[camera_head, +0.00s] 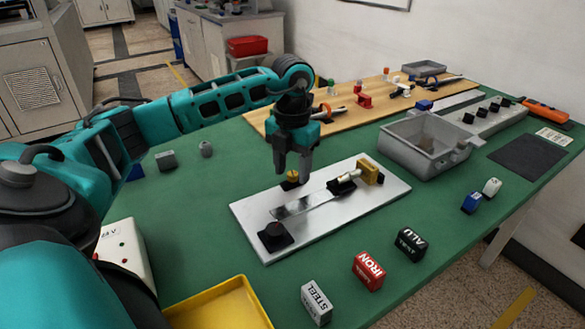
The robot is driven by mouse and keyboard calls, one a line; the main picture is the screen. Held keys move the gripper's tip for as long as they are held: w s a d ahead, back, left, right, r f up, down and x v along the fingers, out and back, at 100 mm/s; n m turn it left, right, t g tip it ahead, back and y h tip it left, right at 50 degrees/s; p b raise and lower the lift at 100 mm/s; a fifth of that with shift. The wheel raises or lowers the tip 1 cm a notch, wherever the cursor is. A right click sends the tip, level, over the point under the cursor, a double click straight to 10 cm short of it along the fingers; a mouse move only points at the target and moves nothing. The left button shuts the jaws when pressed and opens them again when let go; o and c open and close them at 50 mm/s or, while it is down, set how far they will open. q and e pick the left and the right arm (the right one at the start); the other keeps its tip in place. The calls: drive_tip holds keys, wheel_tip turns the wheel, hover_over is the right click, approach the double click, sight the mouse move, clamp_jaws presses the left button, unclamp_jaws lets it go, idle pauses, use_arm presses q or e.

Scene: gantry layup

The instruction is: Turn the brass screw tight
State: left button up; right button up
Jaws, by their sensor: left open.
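A silver metal plate (340,222) lies on the green table, with a thin metal strip (305,203) on it. A small brass-coloured knob (292,177), which looks like the brass screw, stands at the plate's far left edge. A brass block (370,172) with a pale cylinder (349,176) beside it sits at the far right of the plate. My left gripper (293,167) points down with its fingers apart, just above or around the knob; I cannot tell if they touch it. My right gripper is not in view.
A black block (276,235) sits on the plate's near left corner. Labelled blocks, such as the red IRON block (369,270), stand in front. A grey bin (425,142) stands at right, a yellow tray (219,310) at the near left. A wooden board (340,112) with small parts lies behind.

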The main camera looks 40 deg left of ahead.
use_arm(q)
clamp_jaws()
idle(0.5)
